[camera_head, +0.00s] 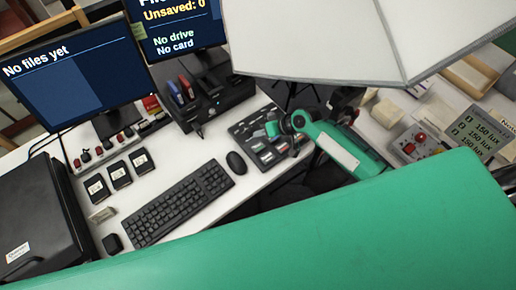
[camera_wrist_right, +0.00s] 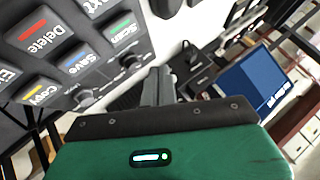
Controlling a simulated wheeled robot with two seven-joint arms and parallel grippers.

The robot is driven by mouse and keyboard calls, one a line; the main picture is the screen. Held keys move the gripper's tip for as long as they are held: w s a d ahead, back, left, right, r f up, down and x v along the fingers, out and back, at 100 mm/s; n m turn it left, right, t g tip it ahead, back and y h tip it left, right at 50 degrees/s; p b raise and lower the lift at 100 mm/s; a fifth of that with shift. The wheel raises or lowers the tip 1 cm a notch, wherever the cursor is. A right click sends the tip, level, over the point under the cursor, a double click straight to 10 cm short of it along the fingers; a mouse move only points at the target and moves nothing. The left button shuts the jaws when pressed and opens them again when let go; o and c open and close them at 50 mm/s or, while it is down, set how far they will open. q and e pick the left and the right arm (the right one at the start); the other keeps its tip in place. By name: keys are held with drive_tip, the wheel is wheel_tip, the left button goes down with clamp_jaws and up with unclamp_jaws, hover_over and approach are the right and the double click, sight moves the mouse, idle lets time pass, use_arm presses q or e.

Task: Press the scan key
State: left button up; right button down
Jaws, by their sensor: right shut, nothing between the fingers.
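The dark key panel (camera_head: 262,155) lies on the white desk, right of the mouse. In the right wrist view, the scan key (camera_wrist_right: 122,32) is a dark key with a green stripe at the panel's edge. Beside it are the blue-striped Save key (camera_wrist_right: 77,62), the red-striped Delete key (camera_wrist_right: 43,32) and the yellow-striped Copy key (camera_wrist_right: 37,92). My right gripper (camera_wrist_right: 159,76) is shut and empty, its fingertips just right of and below the scan key in that view. Contact with a key is not visible. In the head view my right gripper (camera_head: 274,129) is over the panel. My left gripper is out of view.
A keyboard (camera_head: 180,203) and mouse (camera_head: 236,162) lie left of the panel. Two monitors (camera_head: 78,72) (camera_head: 180,28) stand behind, with a black dock (camera_head: 212,95). A large pale panel (camera_head: 320,40) hangs above. A box with a red button (camera_head: 416,144) stands right.

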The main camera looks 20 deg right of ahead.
drive_tip(key=b, duration=0.3)
hover_over(261, 148)
wheel_tip(261, 148, down, 4)
drive_tip(key=shift+w+f, duration=0.1)
drive_tip(key=shift+f+b, duration=0.4)
drive_tip(key=shift+f, duration=0.35)
drive_tip(key=shift+f, duration=0.1)
idle(1.0)
drive_tip(key=shift+f+b, duration=0.3)
drive_tip(key=shift+f, duration=0.05)
drive_tip(key=shift+f+b, duration=0.35)
drive_tip(key=shift+f, duration=0.15)
idle(0.8)
drive_tip(key=shift+r, duration=0.1)
drive_tip(key=shift+r+p, duration=0.8)
drive_tip(key=shift+p, duration=0.05)
